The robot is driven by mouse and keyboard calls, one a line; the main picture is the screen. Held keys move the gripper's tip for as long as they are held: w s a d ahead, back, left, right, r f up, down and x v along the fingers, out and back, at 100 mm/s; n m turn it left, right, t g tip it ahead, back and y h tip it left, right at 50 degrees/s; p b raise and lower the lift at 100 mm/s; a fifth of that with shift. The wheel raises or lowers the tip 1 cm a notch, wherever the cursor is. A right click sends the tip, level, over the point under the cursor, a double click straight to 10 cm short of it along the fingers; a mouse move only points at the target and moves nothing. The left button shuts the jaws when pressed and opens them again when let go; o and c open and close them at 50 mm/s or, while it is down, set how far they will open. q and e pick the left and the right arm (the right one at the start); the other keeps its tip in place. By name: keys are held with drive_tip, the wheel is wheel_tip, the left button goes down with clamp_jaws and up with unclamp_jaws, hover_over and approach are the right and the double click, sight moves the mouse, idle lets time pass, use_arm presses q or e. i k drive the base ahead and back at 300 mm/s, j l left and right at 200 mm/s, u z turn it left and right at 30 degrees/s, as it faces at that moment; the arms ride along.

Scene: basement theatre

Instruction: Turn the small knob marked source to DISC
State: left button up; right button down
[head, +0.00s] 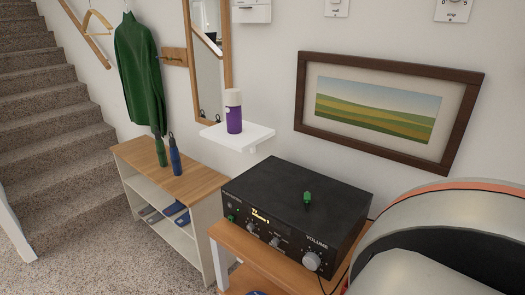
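A black amplifier (290,205) sits on a wooden stand, its front panel facing the lower left. Two small silver knobs (250,227) (275,242) are on the panel, left of the large silver volume knob (311,261). Neither of my grippers is in view.
A small green object (307,196) lies on the amplifier. The wooden stand (228,240) projects beyond it at the left. A white wall shelf (251,134) holds a purple bottle (234,117). A wooden-topped rack (196,184) stands left. A grey, orange-edged rounded part blocks the lower right.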

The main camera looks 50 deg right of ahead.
sight(275, 242)
drive_tip(key=z, duration=1.7)
